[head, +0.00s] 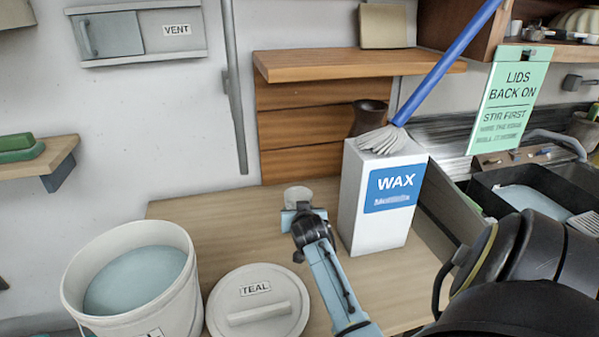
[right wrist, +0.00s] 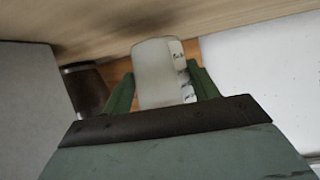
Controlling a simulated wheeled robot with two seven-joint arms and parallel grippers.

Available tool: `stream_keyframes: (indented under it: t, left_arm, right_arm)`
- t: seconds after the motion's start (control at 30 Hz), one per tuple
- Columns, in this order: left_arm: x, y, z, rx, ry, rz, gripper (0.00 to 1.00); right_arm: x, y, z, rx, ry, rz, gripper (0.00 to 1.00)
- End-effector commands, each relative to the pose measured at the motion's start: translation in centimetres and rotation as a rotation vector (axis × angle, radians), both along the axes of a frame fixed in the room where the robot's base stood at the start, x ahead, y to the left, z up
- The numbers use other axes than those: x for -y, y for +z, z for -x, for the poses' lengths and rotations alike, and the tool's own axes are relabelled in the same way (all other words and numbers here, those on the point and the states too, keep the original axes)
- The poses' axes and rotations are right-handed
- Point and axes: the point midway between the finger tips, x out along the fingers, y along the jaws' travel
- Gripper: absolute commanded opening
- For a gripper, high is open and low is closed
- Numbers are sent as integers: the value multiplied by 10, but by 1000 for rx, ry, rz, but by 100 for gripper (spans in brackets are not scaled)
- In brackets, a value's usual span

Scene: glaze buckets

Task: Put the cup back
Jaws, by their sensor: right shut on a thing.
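A small whitish cup (head: 298,196) is over the back part of the wooden table, left of the white WAX box. My right gripper (head: 303,209) is shut on it. In the right wrist view the cup (right wrist: 155,75) sits between the two green fingers (right wrist: 162,92), with small dark marks or print on its side. I cannot tell whether its base touches the table. My left gripper is not in view.
A white WAX box (head: 372,215) stands close right of my gripper, with a blue-handled brush (head: 445,65) and brown vase (head: 369,118). An open bucket (head: 72,290) and TEAL lid (head: 232,290) are front left. A wooden shelf (head: 320,65) is behind.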

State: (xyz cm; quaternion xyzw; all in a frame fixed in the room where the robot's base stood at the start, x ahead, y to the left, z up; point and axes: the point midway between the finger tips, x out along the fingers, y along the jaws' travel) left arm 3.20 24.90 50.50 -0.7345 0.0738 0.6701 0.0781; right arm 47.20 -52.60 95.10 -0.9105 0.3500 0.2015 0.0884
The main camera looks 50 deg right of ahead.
Motion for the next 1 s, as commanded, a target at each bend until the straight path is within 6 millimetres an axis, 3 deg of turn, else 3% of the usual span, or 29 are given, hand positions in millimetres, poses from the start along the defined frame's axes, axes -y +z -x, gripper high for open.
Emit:
stream_keyframes:
  t: [0.13,0.47,0.5,0.67,1.0]
  left_arm:
    - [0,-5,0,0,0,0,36]
    - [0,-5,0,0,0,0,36]
    - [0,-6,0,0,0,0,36]
    - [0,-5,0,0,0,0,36]
    - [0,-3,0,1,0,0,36]
  right_arm:
    - [0,-21,0,-2,0,-1,26]
    - [0,-24,0,-1,0,-1,26]
    - [0,-24,0,-1,0,-1,61]
    - [0,-24,0,-1,0,-1,82]
    - [0,-19,0,0,1,1,82]
